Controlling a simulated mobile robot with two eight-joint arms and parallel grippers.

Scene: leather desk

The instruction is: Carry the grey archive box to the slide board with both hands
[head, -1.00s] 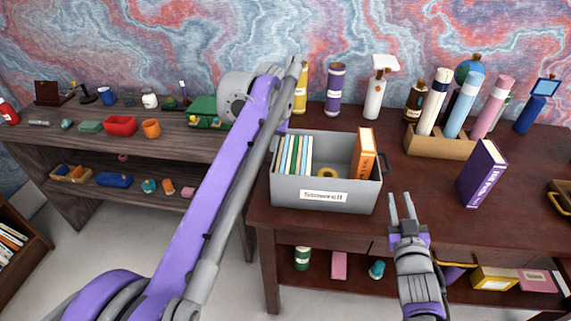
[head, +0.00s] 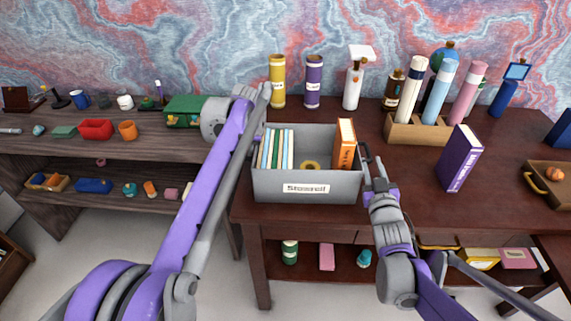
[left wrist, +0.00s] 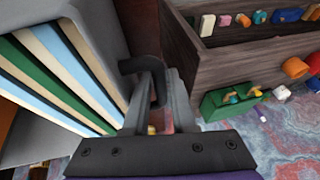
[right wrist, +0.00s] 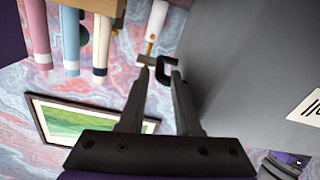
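The grey archive box (head: 308,187) stands upright on the dark red-brown desk (head: 405,209). It holds thin files (head: 276,149), an orange book (head: 344,144) and a yellow ring-shaped item (head: 310,165). I cannot make out a slide board.
A purple book (head: 460,160) stands right of my right gripper. A wooden holder with rolls (head: 418,129), a spray bottle (head: 353,82) and two canisters stand behind. A wooden tray (head: 550,190) lies far right. A darker shelf unit (head: 60,152) stands left of the desk.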

